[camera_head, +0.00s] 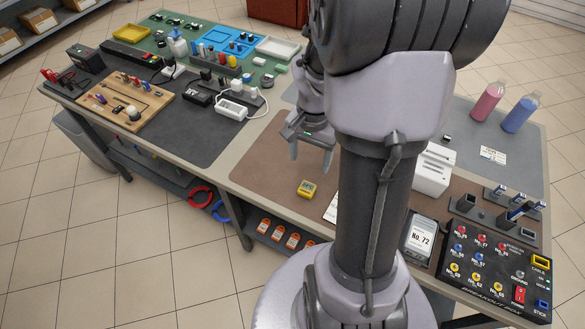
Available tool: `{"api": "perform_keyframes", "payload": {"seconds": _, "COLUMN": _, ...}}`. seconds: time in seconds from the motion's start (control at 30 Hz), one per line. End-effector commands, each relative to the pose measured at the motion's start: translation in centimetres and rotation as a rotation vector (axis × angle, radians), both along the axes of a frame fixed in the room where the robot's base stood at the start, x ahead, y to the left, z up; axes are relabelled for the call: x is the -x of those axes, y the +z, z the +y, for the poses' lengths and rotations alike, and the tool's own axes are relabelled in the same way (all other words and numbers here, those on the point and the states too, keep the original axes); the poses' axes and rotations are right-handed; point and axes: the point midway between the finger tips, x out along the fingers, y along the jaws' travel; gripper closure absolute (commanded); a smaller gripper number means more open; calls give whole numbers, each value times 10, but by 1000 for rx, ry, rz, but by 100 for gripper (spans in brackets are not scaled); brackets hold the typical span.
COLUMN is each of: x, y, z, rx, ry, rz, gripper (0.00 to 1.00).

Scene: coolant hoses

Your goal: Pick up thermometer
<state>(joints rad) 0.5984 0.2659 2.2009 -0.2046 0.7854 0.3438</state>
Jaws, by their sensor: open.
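A small yellow device with a dark display (307,189), which looks like the thermometer, lies on the brown mat (262,163) near the table's front edge. It is too small here to read. My gripper (311,158) is open with its fingers pointing down. In the picture it is just above the yellow device, apart from it, and nothing shows between its fingers. My arm hides the middle of the table.
A white card lies right of the yellow device, partly behind my arm. A white boxy device (433,169), a "No 72" display (420,238) and a breakout box (496,268) stand to the right. Power strips (240,104) and a wooden board (124,102) are left. The brown mat's left part is clear.

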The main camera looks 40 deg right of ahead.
Motion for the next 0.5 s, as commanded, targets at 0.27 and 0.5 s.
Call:
{"api": "perform_keyframes", "payload": {"seconds": 0.27, "x": 0, "y": -80, "z": 0, "rx": -1, "ry": 1, "rz": 1, "gripper": 33}}
{"api": "perform_keyframes", "payload": {"seconds": 0.5, "x": -3, "y": -103, "z": 0, "rx": 0, "ry": 3, "rz": 0, "gripper": 33}}
